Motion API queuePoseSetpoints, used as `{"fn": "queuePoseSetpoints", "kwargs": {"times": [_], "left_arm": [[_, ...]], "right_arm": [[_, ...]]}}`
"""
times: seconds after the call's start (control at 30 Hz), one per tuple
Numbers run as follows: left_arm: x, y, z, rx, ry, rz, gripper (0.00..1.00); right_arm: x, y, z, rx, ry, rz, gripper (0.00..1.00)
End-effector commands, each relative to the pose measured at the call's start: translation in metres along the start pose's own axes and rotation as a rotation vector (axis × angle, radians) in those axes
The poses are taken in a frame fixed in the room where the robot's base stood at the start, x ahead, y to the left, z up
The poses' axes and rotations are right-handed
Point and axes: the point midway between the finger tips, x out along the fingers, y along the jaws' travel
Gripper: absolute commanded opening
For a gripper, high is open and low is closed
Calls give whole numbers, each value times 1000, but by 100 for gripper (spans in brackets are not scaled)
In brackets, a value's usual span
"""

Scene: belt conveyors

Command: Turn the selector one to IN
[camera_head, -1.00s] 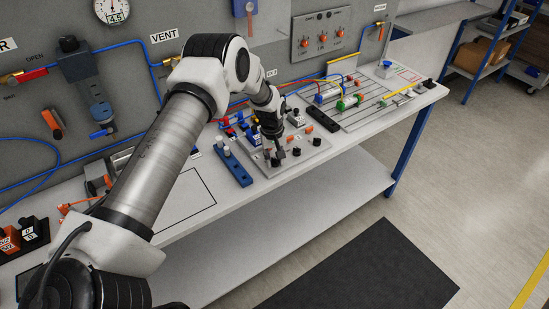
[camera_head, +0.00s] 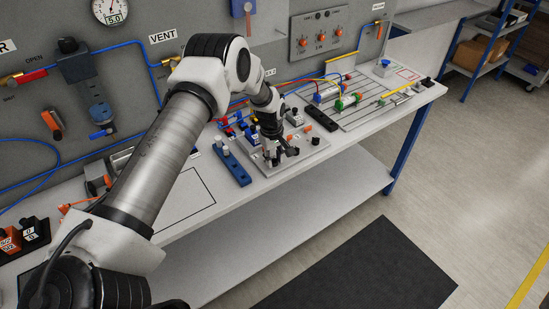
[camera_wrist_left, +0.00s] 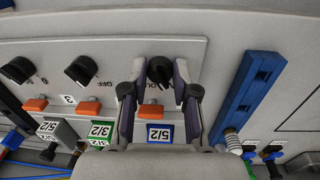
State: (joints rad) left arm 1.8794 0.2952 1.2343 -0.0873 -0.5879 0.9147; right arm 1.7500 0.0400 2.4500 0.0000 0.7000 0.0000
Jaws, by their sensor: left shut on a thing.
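The selector panel (camera_head: 297,157) is a light plate on the bench, with black knobs and orange tags. My left gripper (camera_head: 279,157) is over its left end, beside a blue block. In the left wrist view my left gripper (camera_wrist_left: 160,80) has its fingers either side of a black selector knob (camera_wrist_left: 160,69) and is shut on it. Lettering by this knob is partly hidden by a finger, so its setting cannot be read. Two other black knobs, a middle one (camera_wrist_left: 82,69) and an outer one (camera_wrist_left: 17,70), stand free. My right gripper is in neither view.
The blue block (camera_wrist_left: 248,90) stands close beside the held knob. Valves marked 5/2 and 3/2 (camera_wrist_left: 102,132) line the panel's edge. A slotted board (camera_head: 375,100) with cylinders and hoses is further right. A gauge (camera_head: 111,11) hangs on the wall panel.

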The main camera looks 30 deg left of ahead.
Motion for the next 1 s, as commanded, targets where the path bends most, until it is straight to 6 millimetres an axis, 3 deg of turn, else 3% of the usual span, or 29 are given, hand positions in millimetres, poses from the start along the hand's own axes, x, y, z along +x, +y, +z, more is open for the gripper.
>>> {"fn": "queuePoseSetpoints", "kwargs": {"times": [0.07,0.1,0.13,0.43,0.57,0.9,1.0], "left_arm": [[2,-2,0,-1,0,-2,0],[2,-2,0,-1,0,-2,42],[2,-2,0,-1,-1,-2,53],[0,-1,0,0,-1,-1,54],[-12,0,0,0,-1,1,54],[-93,0,-3,-1,-2,1,54],[-109,0,-3,-2,-3,0,54]], "right_arm": [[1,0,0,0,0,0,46],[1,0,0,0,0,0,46],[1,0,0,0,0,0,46],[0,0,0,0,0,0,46],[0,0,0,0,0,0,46],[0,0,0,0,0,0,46],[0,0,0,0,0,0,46]]}}
